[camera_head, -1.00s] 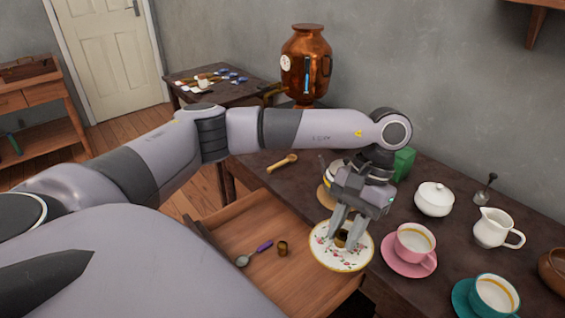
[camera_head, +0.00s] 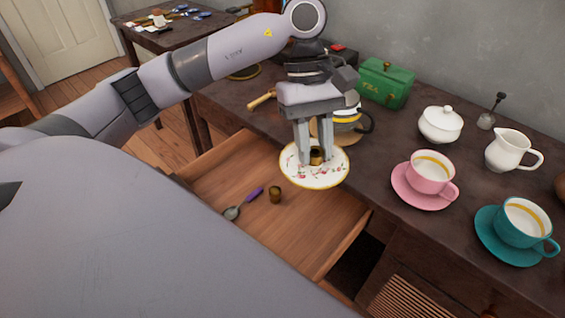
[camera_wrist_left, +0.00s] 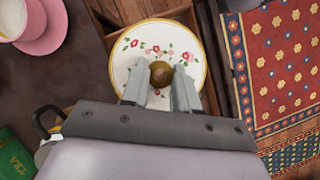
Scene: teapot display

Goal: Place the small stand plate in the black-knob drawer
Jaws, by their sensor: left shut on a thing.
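The small stand plate (camera_head: 303,178) is white with a yellow rim and red flowers, with a brass piece at its centre. My left gripper (camera_head: 315,158) is shut on that brass piece, pointing down, and holds the plate roughly level. The plate shows in front of the left gripper in the left wrist view (camera_wrist_left: 129,55). The plate is above the open wooden drawer (camera_head: 300,235), near the drawer's tabletop side. The drawer's knob is out of view. My right gripper is not in view.
In the drawer lie a purple-handled spoon (camera_head: 232,213) and a small brass cup (camera_head: 275,195); its front part is bare. On the table stand a pink cup (camera_head: 430,167), teal cup (camera_head: 523,225), white pitcher (camera_head: 508,150), sugar bowl (camera_head: 440,124) and green tea box (camera_head: 386,84).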

